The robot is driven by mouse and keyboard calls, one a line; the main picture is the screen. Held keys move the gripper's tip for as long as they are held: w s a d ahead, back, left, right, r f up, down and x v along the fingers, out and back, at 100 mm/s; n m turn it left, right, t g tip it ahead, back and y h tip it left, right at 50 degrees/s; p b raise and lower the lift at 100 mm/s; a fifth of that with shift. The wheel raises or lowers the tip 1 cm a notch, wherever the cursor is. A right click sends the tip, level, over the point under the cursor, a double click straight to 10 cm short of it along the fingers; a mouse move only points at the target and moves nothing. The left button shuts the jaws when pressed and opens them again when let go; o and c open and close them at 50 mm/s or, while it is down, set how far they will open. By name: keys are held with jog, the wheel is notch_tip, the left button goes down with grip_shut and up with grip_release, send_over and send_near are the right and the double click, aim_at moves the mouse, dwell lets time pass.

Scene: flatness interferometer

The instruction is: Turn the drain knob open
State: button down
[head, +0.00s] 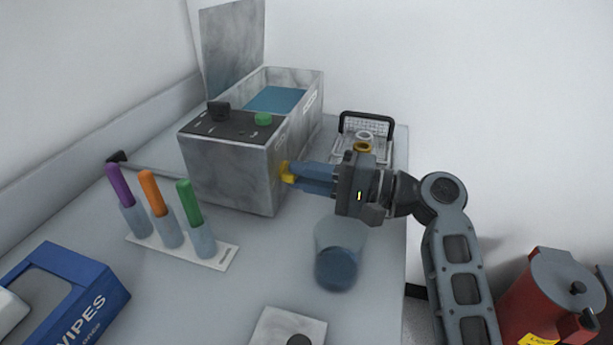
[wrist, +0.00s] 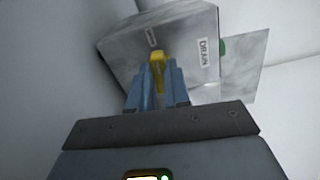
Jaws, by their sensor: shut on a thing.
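The yellow drain knob (head: 286,172) sits on the right side wall of a grey marbled bath unit (head: 225,165). My gripper (head: 296,174) reaches it from the right, with its blue fingers shut on the knob. In the wrist view, the yellow knob (wrist: 157,66) shows between the two fingertips (wrist: 157,80), beside a label reading DRAIN. The fingers hide part of the knob. I cannot tell how far it is turned.
A clear beaker with bluish contents (head: 338,265) stands below my gripper. A wire basket (head: 375,135) is behind it. A rack (head: 215,255) with purple, orange and green-topped tubes stands front left, near a blue wipes box (head: 95,300). A red container (head: 545,300) is right.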

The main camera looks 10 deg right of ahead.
jog(key=shift+f, duration=0.1)
jog(key=c, duration=1.1)
grip_release()
jog(key=shift+v, duration=3.9)
